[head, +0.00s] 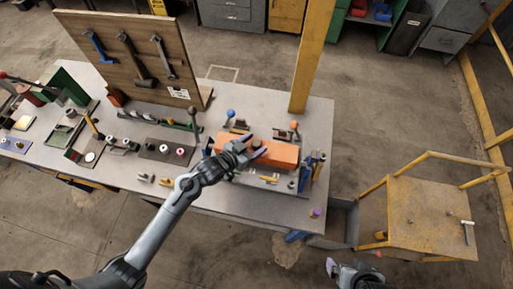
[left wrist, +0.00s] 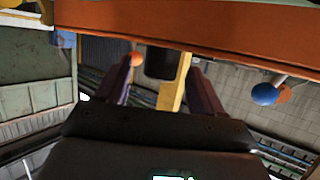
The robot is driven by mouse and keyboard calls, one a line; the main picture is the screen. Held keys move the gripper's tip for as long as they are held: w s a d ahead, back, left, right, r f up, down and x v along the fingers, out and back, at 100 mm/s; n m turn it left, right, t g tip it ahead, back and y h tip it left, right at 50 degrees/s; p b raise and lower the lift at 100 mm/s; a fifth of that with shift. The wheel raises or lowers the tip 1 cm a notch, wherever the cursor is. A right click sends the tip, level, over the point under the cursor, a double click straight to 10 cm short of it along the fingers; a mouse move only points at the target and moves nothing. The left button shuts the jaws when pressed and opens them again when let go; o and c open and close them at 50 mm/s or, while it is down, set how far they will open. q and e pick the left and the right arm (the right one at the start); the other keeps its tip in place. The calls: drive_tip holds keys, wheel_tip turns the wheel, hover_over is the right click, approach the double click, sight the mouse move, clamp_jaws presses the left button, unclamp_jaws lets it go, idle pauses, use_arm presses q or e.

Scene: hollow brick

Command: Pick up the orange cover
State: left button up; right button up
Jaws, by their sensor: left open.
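The orange cover (head: 283,154) is a long block-like piece lying on a fixture on the grey workbench (head: 215,110) in the head view. My left gripper (head: 253,149) is at the cover's left-middle part, seen from above, with its purple fingertips over or beside it. The gripper hides part of the cover. In the left wrist view the cover (left wrist: 215,27) spans the top as a broad orange band. The open, empty fingers (left wrist: 162,70) point toward it; contact cannot be told. My right gripper (head: 354,272) shows partly at the bottom edge, away from the bench.
Ball-topped levers, blue (head: 230,113) and orange (head: 294,125), stand behind the cover. A yellow post (head: 310,55) rises behind the bench. A wooden tool board (head: 128,55) stands at back left. A yellow cart (head: 425,215) is at right.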

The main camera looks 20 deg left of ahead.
use_arm(q)
clamp_jaws()
idle(0.3)
drive_tip(key=shift+r, duration=0.1)
